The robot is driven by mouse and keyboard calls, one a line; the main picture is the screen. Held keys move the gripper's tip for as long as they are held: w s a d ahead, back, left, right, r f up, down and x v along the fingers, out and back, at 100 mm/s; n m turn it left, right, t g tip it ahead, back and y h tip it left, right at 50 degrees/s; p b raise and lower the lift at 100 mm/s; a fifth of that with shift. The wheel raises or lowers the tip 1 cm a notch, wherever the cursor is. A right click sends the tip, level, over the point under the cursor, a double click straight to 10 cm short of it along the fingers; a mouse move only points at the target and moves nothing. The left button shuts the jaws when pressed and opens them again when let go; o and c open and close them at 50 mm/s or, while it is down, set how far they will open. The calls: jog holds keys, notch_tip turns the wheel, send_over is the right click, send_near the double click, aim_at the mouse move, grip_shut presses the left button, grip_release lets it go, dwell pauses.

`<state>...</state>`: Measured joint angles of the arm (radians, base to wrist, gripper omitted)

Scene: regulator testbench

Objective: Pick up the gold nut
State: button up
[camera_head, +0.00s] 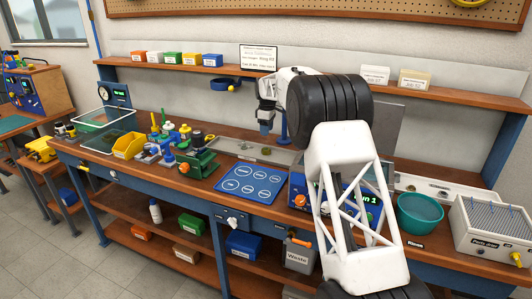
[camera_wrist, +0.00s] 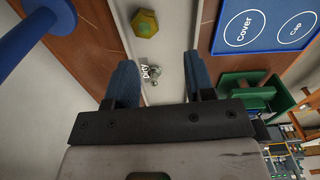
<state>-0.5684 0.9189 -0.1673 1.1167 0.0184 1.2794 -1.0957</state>
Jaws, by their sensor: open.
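The gold nut (camera_wrist: 145,23) is a hexagonal piece with a darker centre, lying on a pale tray (camera_wrist: 175,25) at the top of the wrist view. In the head view a small olive-gold spot on the tray (camera_head: 266,151) appears to be the same nut. My gripper (camera_wrist: 161,65) is open, with two blue fingers spread apart and nothing held between them. The nut lies beyond the fingertips, slightly left of the middle between them. In the head view my gripper (camera_head: 265,127) hangs above the bench near the tray.
A small silvery part (camera_wrist: 154,82) lies by the "Dirty" label between the fingers. A blue post (camera_wrist: 35,35) stands close on the left. A blue mat (camera_wrist: 265,25) with labelled circles and a green fixture (camera_wrist: 245,90) are on the right.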

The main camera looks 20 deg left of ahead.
aim_at(265, 149)
jog(key=shift+n, duration=0.5)
jog(key=shift+w+a+f, duration=0.35)
jog(key=shift+f, duration=0.3)
jog(key=shift+w+a+f, duration=0.3)
jog(key=shift+w+f, duration=0.05)
jog(key=shift+f, duration=0.25)
jog(key=shift+w+a+f, duration=0.35)
jog(key=shift+f, duration=0.3)
jog(key=shift+f, duration=0.1)
jog(key=shift+f, duration=1.25)
jog(key=shift+w+f, duration=0.1)
jog(key=shift+f, duration=2.5)
jog(key=c, duration=0.6)
